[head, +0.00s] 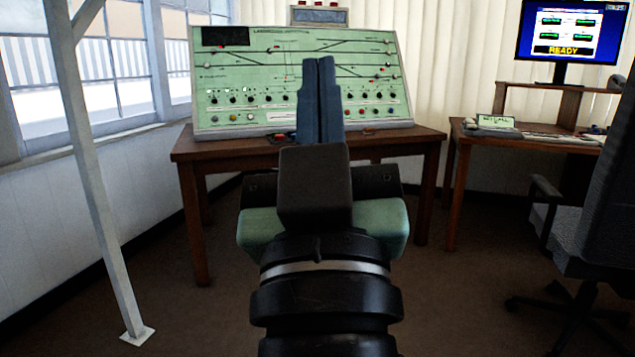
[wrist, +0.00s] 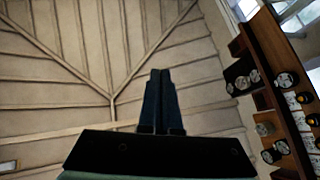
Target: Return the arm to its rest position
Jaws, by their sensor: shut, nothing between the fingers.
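My gripper (head: 319,66) is raised in the middle of the head view, with its two blue fingers pressed together and nothing between them. My arm reaches up from the bottom of the head view and hides part of the green panel behind it. In the wrist view my gripper (wrist: 160,75) is also shut and points at the pale boarded ceiling (wrist: 90,50). It touches nothing that I can see.
A green track-diagram panel (head: 225,85) stands on a wooden table (head: 230,150). A desk with a monitor (head: 570,32) and a dark chair (head: 600,190) are at right. A pale post (head: 90,170) stands at left. A shelf with round dials (wrist: 285,80) shows in the wrist view.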

